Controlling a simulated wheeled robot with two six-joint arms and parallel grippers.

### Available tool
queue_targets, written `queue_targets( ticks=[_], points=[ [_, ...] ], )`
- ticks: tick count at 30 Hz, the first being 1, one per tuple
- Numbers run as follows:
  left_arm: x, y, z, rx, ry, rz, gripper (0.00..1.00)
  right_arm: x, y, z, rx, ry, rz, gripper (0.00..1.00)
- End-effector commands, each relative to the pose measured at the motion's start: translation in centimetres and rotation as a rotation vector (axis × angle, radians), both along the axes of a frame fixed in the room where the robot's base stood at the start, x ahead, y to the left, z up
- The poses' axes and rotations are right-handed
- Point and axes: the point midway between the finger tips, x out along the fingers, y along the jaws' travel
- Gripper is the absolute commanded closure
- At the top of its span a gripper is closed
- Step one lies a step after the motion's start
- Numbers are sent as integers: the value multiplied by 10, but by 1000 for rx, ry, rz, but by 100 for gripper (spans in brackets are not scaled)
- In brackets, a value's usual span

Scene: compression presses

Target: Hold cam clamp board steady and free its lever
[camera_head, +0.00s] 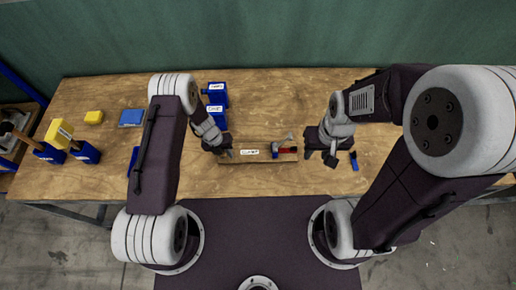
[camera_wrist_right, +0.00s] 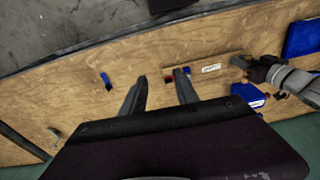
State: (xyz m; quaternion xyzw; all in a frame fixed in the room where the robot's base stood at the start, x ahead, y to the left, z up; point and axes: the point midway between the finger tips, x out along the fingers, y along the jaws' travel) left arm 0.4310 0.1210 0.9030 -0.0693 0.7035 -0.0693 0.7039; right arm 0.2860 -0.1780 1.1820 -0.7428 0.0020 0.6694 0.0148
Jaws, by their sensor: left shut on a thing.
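The cam clamp board (camera_head: 235,159) is a narrow wooden strip with a white "CLAMP" label, lying near the table's front edge. It also shows in the right wrist view (camera_wrist_right: 225,61). A blue clamp part (camera_head: 275,150) and a red lever (camera_head: 289,150) sit at its right end. My left gripper (camera_head: 224,154) is shut on the board's left end. My right gripper (camera_head: 331,157) is to the right of the board, apart from the lever. In the right wrist view its fingers (camera_wrist_right: 160,74) are spread and empty, with the red part partly seen between them.
Blue labelled blocks (camera_head: 217,112) stand behind my left gripper. A small blue item (camera_head: 354,161) lies right of my right gripper.

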Motion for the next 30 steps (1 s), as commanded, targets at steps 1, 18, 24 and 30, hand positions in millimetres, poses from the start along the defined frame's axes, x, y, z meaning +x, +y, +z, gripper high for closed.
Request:
queue_targets(
  ticks=[1, 18, 24, 30],
  points=[
    [0, 0, 0, 0, 0, 0, 100, 0, 0, 0, 0, 0, 0, 64],
    [0, 0, 0, 0, 0, 0, 100, -1, 0, 0, 5, 5, -45, 45],
    [0, 0, 0, 0, 0, 0, 100, 40, 19, 20, 137, 12, -510, 45],
    [0, 0, 0, 0, 0, -1, 100, 128, 36, 9, 326, 150, -1090, 45]
  ],
)
